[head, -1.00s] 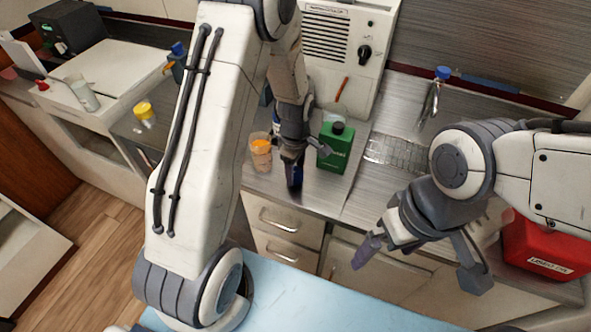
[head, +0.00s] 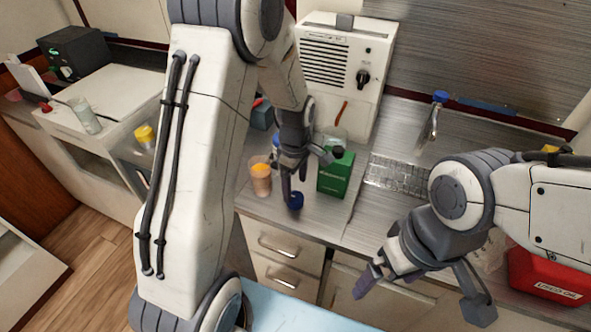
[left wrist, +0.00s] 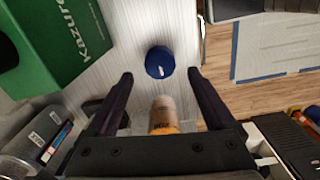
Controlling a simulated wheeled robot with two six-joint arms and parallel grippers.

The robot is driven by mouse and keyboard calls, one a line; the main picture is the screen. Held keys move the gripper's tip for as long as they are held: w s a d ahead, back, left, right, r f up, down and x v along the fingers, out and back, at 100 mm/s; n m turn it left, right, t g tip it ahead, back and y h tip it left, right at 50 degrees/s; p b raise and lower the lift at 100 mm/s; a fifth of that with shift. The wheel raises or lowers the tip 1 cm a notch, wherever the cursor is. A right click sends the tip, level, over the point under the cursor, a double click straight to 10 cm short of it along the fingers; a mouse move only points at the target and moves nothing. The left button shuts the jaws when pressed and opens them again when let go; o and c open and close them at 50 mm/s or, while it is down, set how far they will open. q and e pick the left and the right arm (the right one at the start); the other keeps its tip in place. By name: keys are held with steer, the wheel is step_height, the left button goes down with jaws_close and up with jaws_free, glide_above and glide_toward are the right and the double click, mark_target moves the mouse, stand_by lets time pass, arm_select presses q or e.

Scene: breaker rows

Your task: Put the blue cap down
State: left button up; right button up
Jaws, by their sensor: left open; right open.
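The blue cap (head: 295,201) rests on the metal counter near its front edge. In the left wrist view the blue cap (left wrist: 159,62) lies just beyond the fingertips, roughly midway between them, and is not gripped. My left gripper (head: 291,180) is open right above and behind the cap; its fingers also show spread in the left wrist view (left wrist: 160,75). My right gripper (head: 412,290) is open and empty, in front of the counter's drawers and away from the cap.
A green box (head: 335,174) stands close to the right of my left gripper. An orange-filled cup (head: 261,178) stands to its left. A white machine (head: 345,60) is behind. A wire rack (head: 398,176) lies to the right, and a red container (head: 548,275) is at far right.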

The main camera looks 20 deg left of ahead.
mark_target(295, 196)
arm_select(q)
step_height(295, 196, up, 7)
stand_by(0.3)
step_height(295, 196, down, 12)
steer(key=shift+r+p, duration=0.1)
steer(key=shift+p, duration=0.35)
steer(key=shift+w, duration=0.1)
step_height(295, 196, up, 2)
steer(key=shift+b, duration=0.3)
steer(key=shift+r, duration=0.6)
